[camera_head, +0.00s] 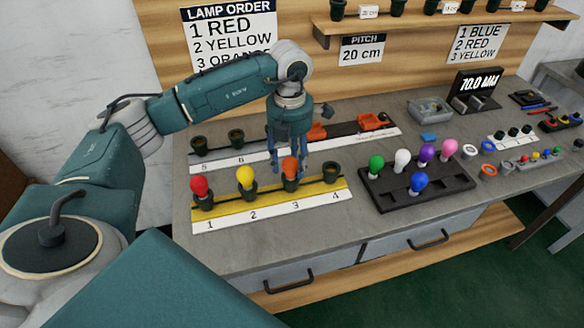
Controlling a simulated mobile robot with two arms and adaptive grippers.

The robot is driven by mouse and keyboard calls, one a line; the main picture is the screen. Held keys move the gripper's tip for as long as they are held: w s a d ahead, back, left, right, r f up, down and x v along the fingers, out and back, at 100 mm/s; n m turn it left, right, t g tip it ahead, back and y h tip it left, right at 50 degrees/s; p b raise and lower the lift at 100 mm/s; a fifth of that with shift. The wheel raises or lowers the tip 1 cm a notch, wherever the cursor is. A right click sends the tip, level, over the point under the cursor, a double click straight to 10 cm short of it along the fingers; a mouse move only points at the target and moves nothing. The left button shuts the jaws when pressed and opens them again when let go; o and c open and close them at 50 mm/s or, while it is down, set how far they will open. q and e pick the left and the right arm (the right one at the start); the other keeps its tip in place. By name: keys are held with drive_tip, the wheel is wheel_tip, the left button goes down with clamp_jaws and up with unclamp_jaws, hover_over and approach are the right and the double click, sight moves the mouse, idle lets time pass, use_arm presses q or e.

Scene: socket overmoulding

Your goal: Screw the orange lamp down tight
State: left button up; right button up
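The orange lamp (290,167) stands upright in the dark socket at number 3 of the yellow and white numbered strip (233,217). My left gripper (288,168) points down over it, with its blue fingers apart on either side of the lamp's upper part. I cannot tell whether a finger touches the lamp. The red lamp (199,186) is in socket 1 and the yellow lamp (245,176) is in socket 2. Socket 4 (331,170) is empty. How deep the orange lamp's thread sits is too small to tell. My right gripper is out of view.
A black rack (447,201) holds green, white, purple, pink and blue lamps to the right. A second strip with dark sockets (236,137) and orange parts (369,121) lies behind my gripper. A display (476,84) reads 70.0 MM. Bench space at the front is clear.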

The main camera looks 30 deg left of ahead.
use_arm(q)
drive_tip(key=shift+r, duration=0.15)
wheel_tip(320, 180, up, 12)
idle(0.6)
